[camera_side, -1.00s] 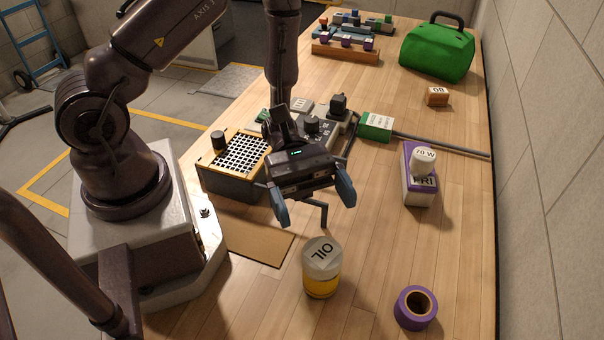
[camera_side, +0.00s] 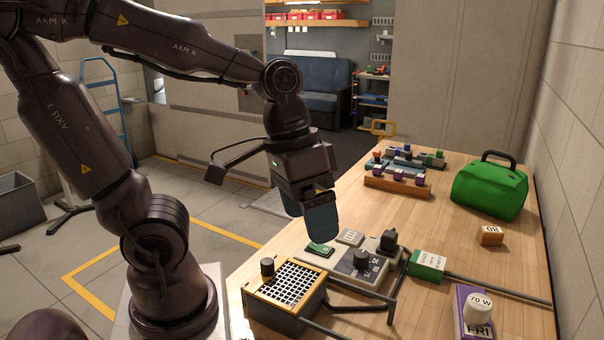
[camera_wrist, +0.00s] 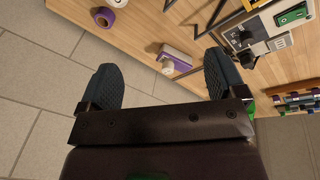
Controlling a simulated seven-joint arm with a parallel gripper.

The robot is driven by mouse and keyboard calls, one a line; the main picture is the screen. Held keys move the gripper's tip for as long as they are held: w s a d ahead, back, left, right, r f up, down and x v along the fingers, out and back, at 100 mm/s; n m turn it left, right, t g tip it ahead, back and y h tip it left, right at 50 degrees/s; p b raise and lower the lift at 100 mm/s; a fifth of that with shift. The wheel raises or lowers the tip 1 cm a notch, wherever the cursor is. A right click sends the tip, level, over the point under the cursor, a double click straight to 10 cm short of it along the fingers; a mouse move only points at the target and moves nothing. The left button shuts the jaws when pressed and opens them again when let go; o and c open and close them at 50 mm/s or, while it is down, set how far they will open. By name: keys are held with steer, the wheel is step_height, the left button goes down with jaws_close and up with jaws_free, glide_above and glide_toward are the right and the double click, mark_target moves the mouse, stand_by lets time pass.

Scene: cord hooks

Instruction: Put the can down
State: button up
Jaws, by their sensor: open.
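My gripper (camera_side: 318,222) is open and empty, raised in the air near the switch panel and fingers pointing down in the side view. In the wrist view its two dark blue fingers (camera_wrist: 160,72) are spread wide with nothing held between them. No can shows in either current view; the front part of the bench where the OIL container stood lies outside the side view.
The wooden bench (camera_side: 440,258) carries a yellow-topped grid box (camera_side: 290,284), a switch panel (camera_side: 350,263), a green block (camera_side: 427,265), a green bag (camera_side: 490,187) and a purple FRI block (camera_side: 470,318).

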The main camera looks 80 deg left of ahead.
steer(key=a+r+t, duration=0.1)
steer(key=r+t+y, duration=0.1)
steer(key=r, duration=0.1)
steer(key=a+r+m+t+y, duration=0.1)
steer(key=shift+s+a+r+t, duration=0.1)
steer(key=shift+a+r+t, duration=0.05)
steer(key=shift+a+t, duration=0.15)
stand_by(0.9)
